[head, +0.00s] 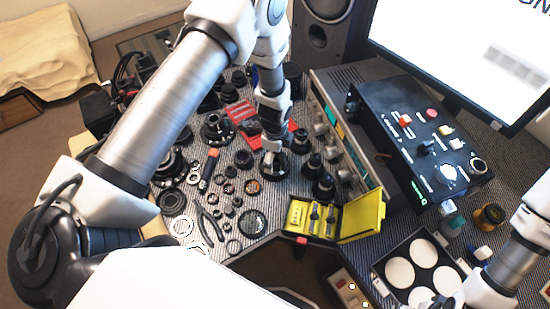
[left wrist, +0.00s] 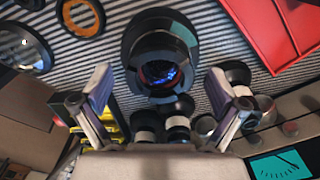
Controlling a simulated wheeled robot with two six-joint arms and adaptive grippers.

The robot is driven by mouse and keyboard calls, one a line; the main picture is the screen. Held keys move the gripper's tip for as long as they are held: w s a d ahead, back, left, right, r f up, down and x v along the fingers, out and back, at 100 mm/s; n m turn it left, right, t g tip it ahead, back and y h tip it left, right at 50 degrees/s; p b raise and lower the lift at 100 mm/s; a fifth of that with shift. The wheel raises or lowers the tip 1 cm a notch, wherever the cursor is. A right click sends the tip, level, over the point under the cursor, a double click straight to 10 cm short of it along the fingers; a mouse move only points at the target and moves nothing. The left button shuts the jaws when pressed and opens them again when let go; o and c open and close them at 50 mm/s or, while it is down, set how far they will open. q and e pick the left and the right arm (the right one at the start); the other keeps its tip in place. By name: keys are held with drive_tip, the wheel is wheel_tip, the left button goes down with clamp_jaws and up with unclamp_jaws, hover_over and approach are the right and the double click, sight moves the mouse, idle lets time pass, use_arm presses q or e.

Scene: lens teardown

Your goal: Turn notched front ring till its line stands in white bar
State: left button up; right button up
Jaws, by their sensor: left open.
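The lens with the front ring (left wrist: 160,55) stands on the striped mat, its dark front ring and bluish glass facing the left wrist camera. It also shows in the head view (head: 272,166), partly hidden under my left gripper. My left gripper (left wrist: 168,105) is open, with one finger to each side of the view and the lens beyond and between them. In the head view my left gripper (head: 273,145) is just above the lens. The notch, the line and the white bar cannot be made out. My right gripper is not in view; only part of that arm shows.
A red tray (head: 243,118) lies behind the lens. A yellow case (head: 300,217) stands open in front, to the right. Several loose lenses and rings cover the mat to the left. A grey instrument panel (head: 340,130) borders the right side.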

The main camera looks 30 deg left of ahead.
use_arm(q)
wheel_tip(320, 180, up, 12)
idle(0.4)
